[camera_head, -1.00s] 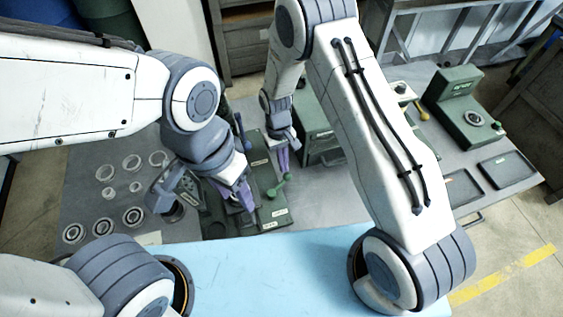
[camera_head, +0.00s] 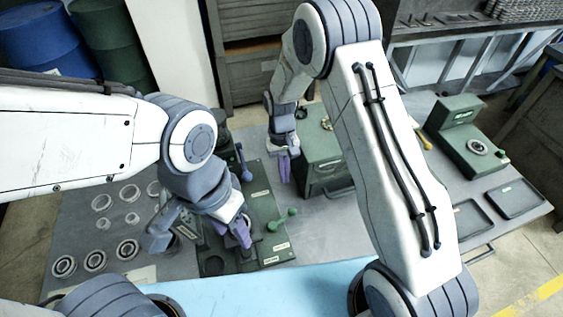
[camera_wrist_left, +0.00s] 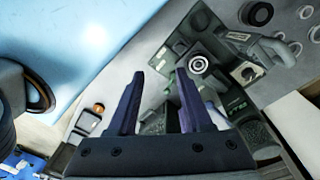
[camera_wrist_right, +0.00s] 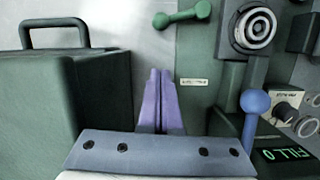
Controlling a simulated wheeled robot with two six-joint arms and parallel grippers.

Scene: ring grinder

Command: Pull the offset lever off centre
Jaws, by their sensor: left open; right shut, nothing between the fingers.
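Two levers show on the green machine. A green lever with rounded ends (camera_head: 283,219) lies near its right side and is also at the top of the right wrist view (camera_wrist_right: 182,14). A blue-ball lever (camera_head: 246,174) stands further back and is at right in the right wrist view (camera_wrist_right: 255,102). I cannot read which is the offset lever. My right gripper (camera_head: 284,172) is shut and empty, beyond the green lever and apart from both; its purple fingers (camera_wrist_right: 160,75) touch each other. My left gripper (camera_wrist_left: 160,76) is open over the machine's near part, left of the green lever (camera_head: 240,235).
A green box with a handle (camera_wrist_right: 75,110) stands right of the machine. Several rings (camera_head: 110,220) lie on the table at left.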

